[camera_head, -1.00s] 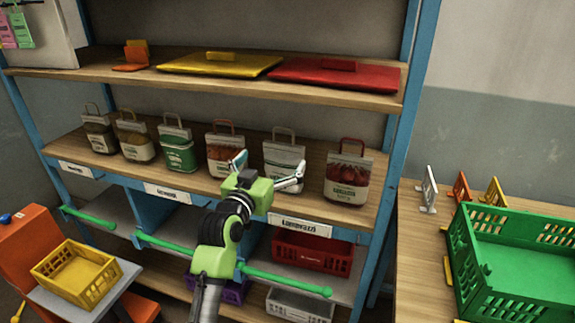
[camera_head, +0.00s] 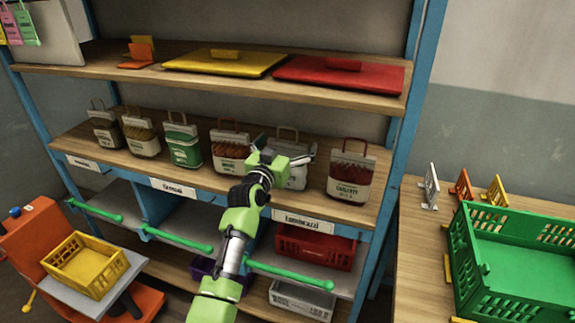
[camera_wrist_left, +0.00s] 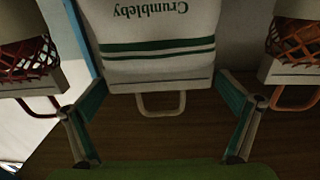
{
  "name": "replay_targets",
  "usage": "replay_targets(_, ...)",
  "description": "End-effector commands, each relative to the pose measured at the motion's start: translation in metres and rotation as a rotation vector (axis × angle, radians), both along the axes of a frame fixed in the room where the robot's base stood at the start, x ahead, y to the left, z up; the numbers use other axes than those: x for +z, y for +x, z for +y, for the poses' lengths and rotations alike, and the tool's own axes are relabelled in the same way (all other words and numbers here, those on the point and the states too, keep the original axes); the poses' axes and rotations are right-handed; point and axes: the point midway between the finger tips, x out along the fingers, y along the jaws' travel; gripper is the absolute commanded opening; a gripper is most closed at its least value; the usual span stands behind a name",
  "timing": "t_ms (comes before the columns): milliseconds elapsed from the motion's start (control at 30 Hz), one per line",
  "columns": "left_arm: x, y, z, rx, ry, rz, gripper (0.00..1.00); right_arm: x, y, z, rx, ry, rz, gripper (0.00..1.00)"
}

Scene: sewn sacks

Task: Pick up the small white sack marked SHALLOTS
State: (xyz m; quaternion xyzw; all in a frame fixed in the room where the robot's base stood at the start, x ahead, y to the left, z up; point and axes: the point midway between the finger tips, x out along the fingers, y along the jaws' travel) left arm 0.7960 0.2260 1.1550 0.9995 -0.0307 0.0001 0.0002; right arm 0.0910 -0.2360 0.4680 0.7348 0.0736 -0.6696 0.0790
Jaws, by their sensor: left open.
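A white sack (camera_head: 297,178) stands on the middle shelf, mostly hidden behind my left gripper (camera_head: 286,148) in the head view. In the left wrist view the white sack (camera_wrist_left: 160,40) appears upside down, with "Crumbleby" lettering, green stripes and a pale loop handle (camera_wrist_left: 160,104). The word SHALLOTS cannot be read in either view. My left gripper is open, with its fingers (camera_wrist_left: 163,78) spread either side of the handle and the sack's near edge. Whether they touch is unclear. My right gripper is not in view.
A red-topped sack (camera_head: 351,172) stands right of the white one, and an orange-handled sack (camera_head: 230,150) left of it. A green sack (camera_head: 183,147) stands further left. The upper shelf (camera_head: 140,80) overhangs the row. A green crate (camera_head: 515,260) sits on the right table.

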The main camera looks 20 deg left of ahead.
Motion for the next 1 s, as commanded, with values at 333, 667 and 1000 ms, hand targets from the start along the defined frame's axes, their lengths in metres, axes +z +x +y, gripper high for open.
replay_targets(333,-0.001,0.000,0.000,0.000,0.000,0.001,0.58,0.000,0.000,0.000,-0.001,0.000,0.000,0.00)
replay_targets(667,0.002,0.000,0.000,0.001,0.000,-0.005,0.27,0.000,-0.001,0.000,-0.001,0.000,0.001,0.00)
replay_targets(1000,0.025,0.000,0.000,0.000,0.000,-0.011,0.27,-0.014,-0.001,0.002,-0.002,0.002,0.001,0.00)
